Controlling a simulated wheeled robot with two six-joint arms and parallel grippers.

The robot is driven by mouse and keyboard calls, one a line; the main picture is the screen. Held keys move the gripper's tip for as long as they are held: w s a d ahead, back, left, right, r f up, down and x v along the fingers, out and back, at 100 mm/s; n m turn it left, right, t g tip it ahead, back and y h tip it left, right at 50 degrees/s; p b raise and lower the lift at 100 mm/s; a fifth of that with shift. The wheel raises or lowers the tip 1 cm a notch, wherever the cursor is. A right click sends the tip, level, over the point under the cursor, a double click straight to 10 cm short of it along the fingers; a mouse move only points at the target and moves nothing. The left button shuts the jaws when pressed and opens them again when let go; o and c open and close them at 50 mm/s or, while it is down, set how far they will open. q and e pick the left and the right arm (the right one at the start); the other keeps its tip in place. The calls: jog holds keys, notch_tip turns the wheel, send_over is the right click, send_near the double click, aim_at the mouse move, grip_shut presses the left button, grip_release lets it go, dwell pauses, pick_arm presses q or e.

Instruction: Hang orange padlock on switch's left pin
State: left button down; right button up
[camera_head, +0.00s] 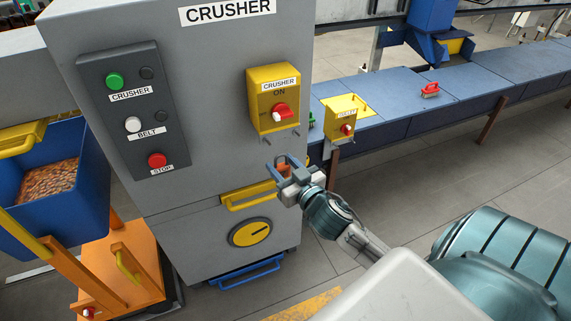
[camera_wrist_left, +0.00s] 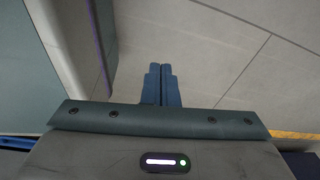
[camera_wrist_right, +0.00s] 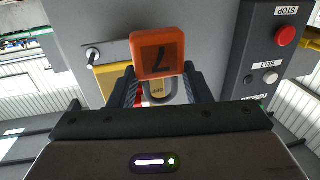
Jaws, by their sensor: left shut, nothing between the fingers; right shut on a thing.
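The orange padlock (camera_wrist_right: 157,52), marked with a 7, is held between the fingers of my right gripper (camera_wrist_right: 160,88), which is shut on it. Its grey shackle (camera_wrist_right: 160,92) shows below the body in the right wrist view. In the head view my right gripper (camera_head: 283,165) holds the padlock (camera_head: 284,170) just below the yellow crusher switch (camera_head: 262,115). The switch has a red knob, and metal pins (camera_head: 268,141) stick out at its lower edge. The padlock is apart from them. One pin (camera_wrist_right: 92,54) shows beside the padlock in the right wrist view. My left gripper (camera_wrist_left: 161,85) is shut and empty over floor.
The grey crusher cabinet (camera_head: 210,60) carries a button panel (camera_head: 135,135) at left and a yellow handle (camera_head: 245,197) below my right gripper. A second yellow switch (camera_head: 343,112) and a red padlock (camera_head: 430,89) are at the blue conveyor. Open floor lies at right.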

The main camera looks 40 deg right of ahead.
aim_at(266, 142)
jog(key=shift+w, duration=0.6)
jog(key=shift+w+d+f+p, duration=0.1)
jog(key=shift+w+d+p, duration=0.25)
jog(key=shift+w, duration=0.75)
jog(key=shift+w+d+f+p, duration=0.1)
jog(key=shift+w+d+p, duration=0.2)
jog(key=shift+w, duration=0.8)
jog(key=shift+w+d+f+p, duration=0.1)
jog(key=shift+w+d+p, duration=0.25)
jog(key=shift+w, duration=0.75)
pick_arm(q)
jog(key=shift+s+r, duration=0.15)
jog(key=shift+s, duration=0.4)
jog(key=shift+s+r, duration=0.15)
jog(key=shift+s, duration=0.4)
pick_arm(e)
jog(key=shift+w, duration=0.1)
jog(key=shift+f, duration=0.1)
pick_arm(q)
jog(key=shift+w+b, duration=0.25)
jog(key=shift+b, duration=0.05)
jog(key=shift+s+a, duration=0.1)
jog(key=shift+s, duration=0.1)
